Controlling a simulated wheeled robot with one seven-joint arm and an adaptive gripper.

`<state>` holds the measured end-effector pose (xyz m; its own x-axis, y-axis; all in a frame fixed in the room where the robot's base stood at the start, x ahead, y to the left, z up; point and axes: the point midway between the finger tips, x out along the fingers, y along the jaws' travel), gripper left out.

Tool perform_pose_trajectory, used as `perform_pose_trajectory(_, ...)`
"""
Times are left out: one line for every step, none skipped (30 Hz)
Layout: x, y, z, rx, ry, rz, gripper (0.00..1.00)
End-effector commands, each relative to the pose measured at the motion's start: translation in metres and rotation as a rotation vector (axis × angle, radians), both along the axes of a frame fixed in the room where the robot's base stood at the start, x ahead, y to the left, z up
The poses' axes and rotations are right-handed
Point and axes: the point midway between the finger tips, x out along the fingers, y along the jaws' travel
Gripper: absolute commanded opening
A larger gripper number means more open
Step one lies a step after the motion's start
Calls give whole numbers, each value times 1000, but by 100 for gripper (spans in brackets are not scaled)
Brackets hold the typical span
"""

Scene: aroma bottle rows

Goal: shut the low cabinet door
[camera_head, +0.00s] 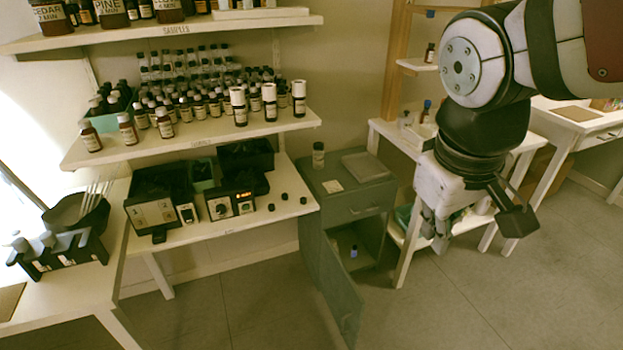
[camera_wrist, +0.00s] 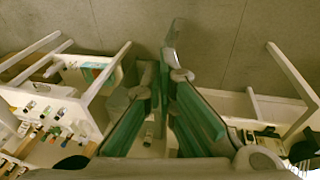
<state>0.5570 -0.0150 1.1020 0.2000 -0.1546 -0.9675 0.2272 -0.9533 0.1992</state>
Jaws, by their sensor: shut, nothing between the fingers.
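The low grey-green cabinet (camera_head: 372,198) stands on the floor in the middle of the head view, with a drawer front above an open compartment. Its door (camera_head: 331,288) is swung wide open from the left side, out toward the camera. A small bottle with a blue label (camera_head: 354,251) stands inside. My gripper (camera_head: 433,238) is shut and empty, pointing down, to the right of the cabinet and apart from the door. In the wrist view the fingers (camera_wrist: 163,88) show at the centre; a narrow grey-green upright piece beyond them may be the door's edge.
A jar (camera_head: 318,155) and a flat grey box (camera_head: 365,165) sit on the cabinet top. Left are shelves of bottles (camera_head: 195,142) above a bench (camera_head: 235,224) with devices. A white-legged table (camera_head: 403,262) stands right of the cabinet. The floor (camera_head: 440,310) in front is clear.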

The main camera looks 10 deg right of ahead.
Motion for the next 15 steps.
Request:
perform_pose_trajectory(19, 1, -18, -35, 37, 42, 0)
perform_pose_trajectory(29, 1, -25, -55, 55, 68, 0)
perform_pose_trajectory(41, 2, -34, -84, 80, 102, 0)
perform_pose_trajectory(51, 2, -41, -105, 96, 127, 0)
perform_pose_trajectory(60, 3, -49, -126, 115, 154, 0)
perform_pose_trajectory(73, 4, -60, -153, 139, 189, 0)
perform_pose_trajectory(82, 5, -69, -173, 156, 216, 0)
perform_pose_trajectory(92, 6, -77, -194, 173, 244, 0)
perform_pose_trajectory(104, 8, -90, -220, 195, 281, 0)
perform_pose_trajectory(113, 10, -99, -238, 212, 308, 0)
perform_pose_trajectory(122, 12, -109, -259, 230, 336, 0)
perform_pose_trajectory(134, 15, -123, -284, 252, 374, 0)
perform_pose_trajectory(143, 17, -133, -302, 268, 403, 0)
perform_pose_trajectory(151, 20, -144, -321, 284, 432, 0)
perform_pose_trajectory(163, 23, -159, -346, 307, 472, 0)
